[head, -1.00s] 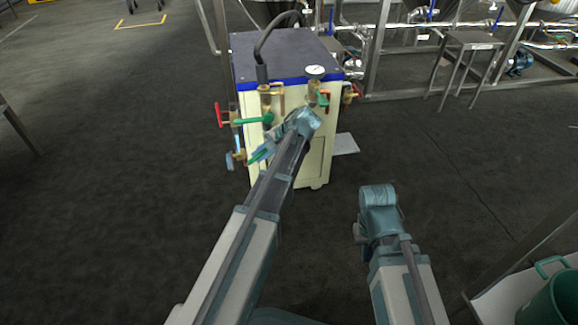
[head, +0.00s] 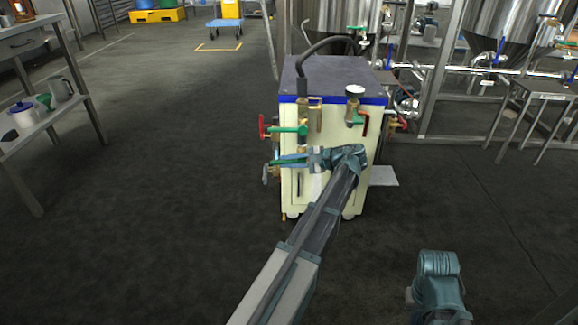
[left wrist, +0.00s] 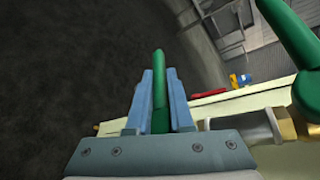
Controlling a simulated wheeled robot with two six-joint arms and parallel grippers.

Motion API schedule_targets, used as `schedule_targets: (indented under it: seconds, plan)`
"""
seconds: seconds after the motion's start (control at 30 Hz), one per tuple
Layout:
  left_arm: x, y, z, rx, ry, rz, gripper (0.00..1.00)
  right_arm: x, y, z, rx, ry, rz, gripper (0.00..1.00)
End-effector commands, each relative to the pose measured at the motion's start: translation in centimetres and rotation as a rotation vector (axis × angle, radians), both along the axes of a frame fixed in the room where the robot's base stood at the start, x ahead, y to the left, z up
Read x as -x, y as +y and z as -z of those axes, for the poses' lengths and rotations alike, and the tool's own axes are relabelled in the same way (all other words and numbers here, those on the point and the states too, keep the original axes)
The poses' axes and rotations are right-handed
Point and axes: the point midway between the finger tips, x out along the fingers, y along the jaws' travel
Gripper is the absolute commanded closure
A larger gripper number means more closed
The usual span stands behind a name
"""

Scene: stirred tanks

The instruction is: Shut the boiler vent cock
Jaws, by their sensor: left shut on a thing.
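The boiler (head: 315,180) is a cream cabinet with a dark top and blue rim, standing mid-picture in the head view. My left gripper (head: 288,161) is at its front left, shut on a green lever handle (left wrist: 160,92). In the left wrist view that handle lies lengthwise between the two blue fingers (left wrist: 160,100). The lever's root is hidden by the gripper. Another green lever (head: 288,130) sits just above, on a brass fitting. I cannot tell from a label which cock is the vent. My right gripper (head: 412,297) is low at the right; its fingers are not clear.
Red handles stick out at the boiler's left (head: 262,126) and right (head: 401,122). A pressure gauge (head: 354,91) and a black hose (head: 325,42) are on top. A steel table (head: 515,90) stands right, a shelf (head: 40,125) left. The floor before the boiler is clear.

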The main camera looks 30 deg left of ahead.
Motion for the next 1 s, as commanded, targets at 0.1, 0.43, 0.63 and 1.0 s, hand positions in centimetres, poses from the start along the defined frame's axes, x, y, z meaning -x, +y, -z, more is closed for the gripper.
schedule_targets:
  seconds: [0.1,0.43,0.63,1.0]
  plan:
    - [0.04,-0.1,0.06,-0.003,0.004,0.0,1.0,0.01,0.0,0.13,0.0,0.0,0.0,1.0]
    - [0.0,-0.11,0.01,-0.004,0.004,0.001,1.0,0.0,0.0,0.1,0.0,0.0,0.0,1.0]
    - [-0.01,-0.09,-0.01,-0.005,0.004,0.002,0.51,0.0,0.0,0.09,0.0,0.0,0.0,1.0]
    - [-0.24,-0.85,-0.45,-0.005,0.003,0.003,0.51,0.0,-0.01,-0.32,0.0,0.0,0.0,1.0]
